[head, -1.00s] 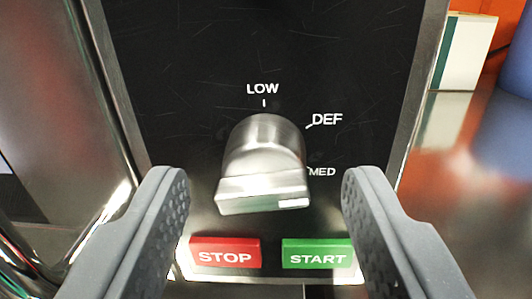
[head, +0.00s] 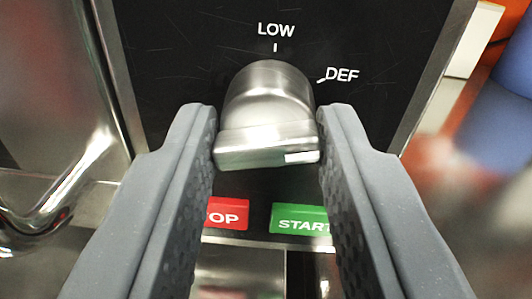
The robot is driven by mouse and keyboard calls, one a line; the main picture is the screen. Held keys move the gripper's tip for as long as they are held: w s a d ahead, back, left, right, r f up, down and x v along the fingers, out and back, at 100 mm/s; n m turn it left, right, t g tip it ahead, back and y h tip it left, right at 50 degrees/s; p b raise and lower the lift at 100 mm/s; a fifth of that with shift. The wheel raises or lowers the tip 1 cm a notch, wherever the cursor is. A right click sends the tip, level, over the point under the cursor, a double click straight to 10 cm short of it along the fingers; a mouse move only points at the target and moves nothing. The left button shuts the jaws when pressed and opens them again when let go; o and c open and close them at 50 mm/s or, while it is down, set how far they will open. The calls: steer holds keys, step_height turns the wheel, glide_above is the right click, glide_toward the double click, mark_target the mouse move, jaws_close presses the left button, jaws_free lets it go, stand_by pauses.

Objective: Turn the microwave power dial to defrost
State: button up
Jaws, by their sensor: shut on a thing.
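The microwave power dial (head: 266,110) is a silver metal knob in the upper middle of the head view. Its flat grip bar carries a small white mark at the lower right end. My gripper (head: 266,135) is shut on the dial, with one grey finger against each end of the bar. On the black microwave panel (head: 175,50), the LOW label (head: 276,30) is above the dial and the DEF label (head: 342,75) is to its upper right. The MED label is hidden behind my right finger.
Below the dial are a red STOP button (head: 228,215), partly covered by my left finger, and a green START button (head: 299,218), partly covered by my right finger. A bent metal handle (head: 60,205) is at the left. A blue object (head: 490,115) is at the right.

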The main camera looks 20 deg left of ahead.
steer(key=shift+n+b, duration=0.35)
steer(key=shift+n, duration=1.05)
steer(key=shift+r, duration=0.1)
steer(key=o, duration=0.9)
steer(key=shift+o, duration=0.2)
steer(key=shift+s+d, duration=0.1)
steer(key=p+v, duration=0.1)
steer(key=v, duration=1.2)
steer(key=shift+s+p, duration=0.25)
steer(key=shift+p, duration=0.1)
steer(key=shift+d, duration=0.1)
